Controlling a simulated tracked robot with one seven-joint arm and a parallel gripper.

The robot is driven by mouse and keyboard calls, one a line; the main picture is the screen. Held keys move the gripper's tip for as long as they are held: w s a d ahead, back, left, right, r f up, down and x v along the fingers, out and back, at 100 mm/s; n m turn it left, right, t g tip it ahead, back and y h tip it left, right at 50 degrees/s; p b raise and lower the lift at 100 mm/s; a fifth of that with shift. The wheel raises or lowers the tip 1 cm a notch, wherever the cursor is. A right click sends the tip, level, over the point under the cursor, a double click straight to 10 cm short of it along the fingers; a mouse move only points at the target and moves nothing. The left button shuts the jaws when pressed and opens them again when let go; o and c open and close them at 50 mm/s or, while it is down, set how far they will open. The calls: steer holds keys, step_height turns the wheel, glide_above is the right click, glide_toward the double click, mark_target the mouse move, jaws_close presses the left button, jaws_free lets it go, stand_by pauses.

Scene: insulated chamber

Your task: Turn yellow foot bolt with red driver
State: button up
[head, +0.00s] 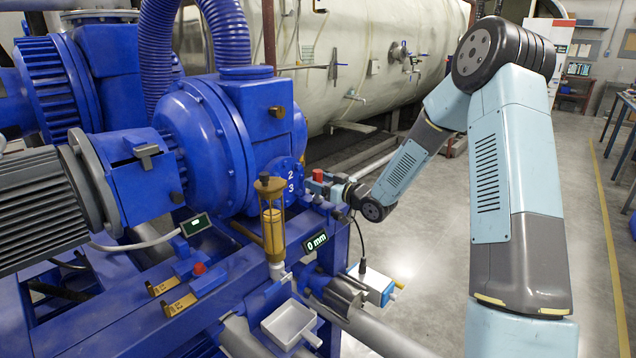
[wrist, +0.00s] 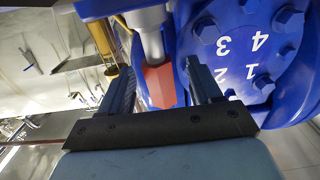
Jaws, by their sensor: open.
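The red driver (head: 318,175) is at the right side of the blue pump, by its numbered flange. In the wrist view the red six-sided part of the driver (wrist: 159,83) lies between my two fingers, with a grey shaft running from it. My gripper (head: 326,185) is open around it. In the wrist view my gripper (wrist: 162,78) shows a gap beside the red part, clearest on the right. I cannot pick out a yellow foot bolt for sure.
A brass-and-glass oiler (head: 272,220) stands left of my gripper. A "0 mm" display (head: 316,241), a white tray (head: 288,324) and a blue-white box (head: 373,284) sit along the frame. A red knob (head: 199,268) is near the yellow plates. Floor (head: 420,285) at right is clear.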

steer(key=v, duration=1.3)
steer(key=shift+c, duration=0.2)
steer(key=c, duration=0.4)
steer(key=shift+o, duration=0.2)
